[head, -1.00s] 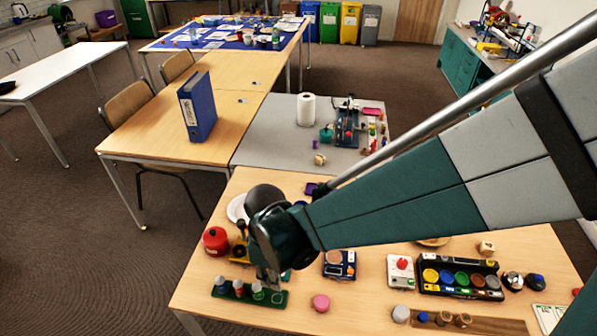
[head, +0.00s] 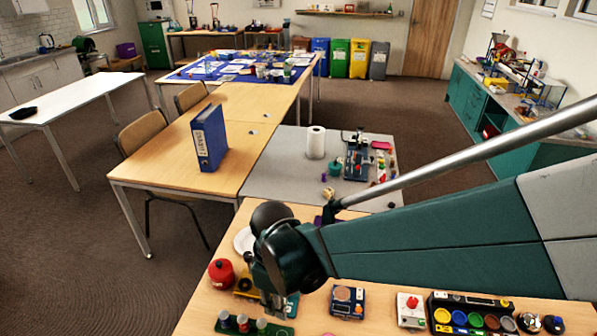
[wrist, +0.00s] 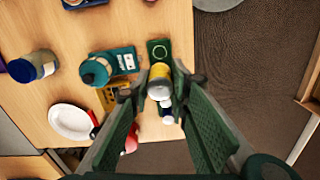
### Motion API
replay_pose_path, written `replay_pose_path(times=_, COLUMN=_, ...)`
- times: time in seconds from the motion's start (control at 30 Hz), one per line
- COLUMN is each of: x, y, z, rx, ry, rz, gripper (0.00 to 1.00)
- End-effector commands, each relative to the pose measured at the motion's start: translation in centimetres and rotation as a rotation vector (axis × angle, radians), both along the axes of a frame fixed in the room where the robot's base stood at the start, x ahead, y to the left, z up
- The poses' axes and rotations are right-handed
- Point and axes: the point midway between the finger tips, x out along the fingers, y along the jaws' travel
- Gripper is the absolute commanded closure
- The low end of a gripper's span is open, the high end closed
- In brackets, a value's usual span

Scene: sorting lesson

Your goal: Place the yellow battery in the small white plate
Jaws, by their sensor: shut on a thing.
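My gripper (wrist: 160,92) is shut on the yellow battery (wrist: 160,75), a short cylinder with a yellow band and a pale end, held between the fingertips. In the head view my gripper (head: 270,305) is over the table near the green rack, and the battery cannot be made out there. The small white plate (wrist: 72,122) lies on the table to the left of my fingers in the wrist view. In the head view the plate (head: 242,240) shows only partly behind my wrist. The gripper and battery are apart from it.
A green rack (head: 235,330) holding several small bottles is close to my gripper. A red pot (head: 221,272) and a yellow device (head: 245,286) stand between the rack and the plate. A blue meter (head: 347,301) and a tray of coloured pots (head: 470,303) are to the right.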

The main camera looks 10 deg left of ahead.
Motion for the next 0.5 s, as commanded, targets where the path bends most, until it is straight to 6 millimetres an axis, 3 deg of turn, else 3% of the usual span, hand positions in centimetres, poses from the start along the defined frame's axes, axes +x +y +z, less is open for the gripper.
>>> replay_pose_path(times=0.5, x=3.8, y=2.7, z=1.1, rx=0.0, ry=-0.001, rz=-0.001, gripper=0.94)
